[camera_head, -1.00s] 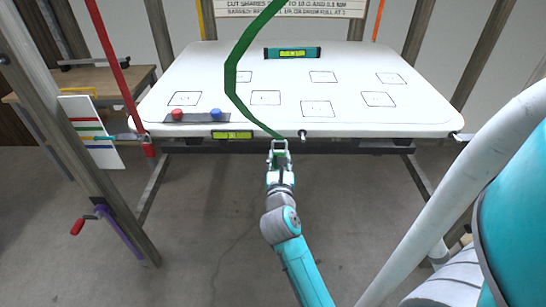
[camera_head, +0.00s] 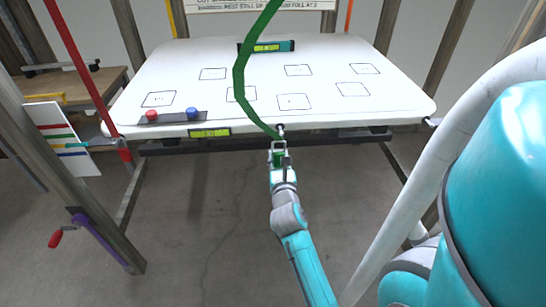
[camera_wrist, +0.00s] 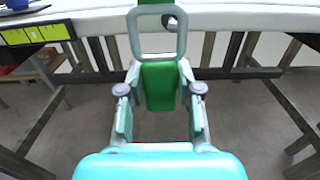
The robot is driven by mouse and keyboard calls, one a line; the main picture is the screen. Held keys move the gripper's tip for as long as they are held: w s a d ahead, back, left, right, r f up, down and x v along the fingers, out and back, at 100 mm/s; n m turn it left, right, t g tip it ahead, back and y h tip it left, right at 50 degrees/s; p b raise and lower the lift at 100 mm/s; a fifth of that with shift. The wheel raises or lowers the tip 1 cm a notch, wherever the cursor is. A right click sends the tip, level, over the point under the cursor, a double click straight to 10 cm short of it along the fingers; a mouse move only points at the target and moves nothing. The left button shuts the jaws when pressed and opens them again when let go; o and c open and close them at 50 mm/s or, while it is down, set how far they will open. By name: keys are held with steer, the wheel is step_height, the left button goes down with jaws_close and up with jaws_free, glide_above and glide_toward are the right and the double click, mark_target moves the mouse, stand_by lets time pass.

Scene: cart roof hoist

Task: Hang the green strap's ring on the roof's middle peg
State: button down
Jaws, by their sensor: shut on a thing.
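The green strap (camera_head: 240,85) hangs from above, bows over the white roof's front edge and ends in a squarish grey ring with a green tab. My gripper (camera_head: 278,158) is shut on the green tab (camera_wrist: 160,88), with the ring (camera_wrist: 136,35) standing upright beyond the fingertips. The roof's middle peg (camera_head: 281,127) sticks out of the front edge, just above the ring in the head view. In the wrist view the peg's dark round end (camera_wrist: 170,19) shows through the ring's upper opening. Whether the peg's tip enters the ring, I cannot tell.
The white roof (camera_head: 330,110) carries a teal level (camera_head: 267,47) and a dark tray (camera_head: 170,117) with a red and a blue knob. A yellow-green level (camera_head: 209,132) sits on its front edge. A red strap (camera_head: 75,50) hangs at the left corner. Posts stand left.

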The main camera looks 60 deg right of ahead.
steer(key=w+d+f, duration=0.3)
steer(key=w+d, duration=0.1)
steer(key=d, duration=0.6)
steer(key=shift+d, duration=0.2)
stand_by(0.7)
stand_by(0.5)
steer(key=c, duration=0.7)
jaws_free()
steer(key=v, duration=1.2)
steer(key=shift+f, duration=0.1)
steer(key=shift+a, duration=0.1)
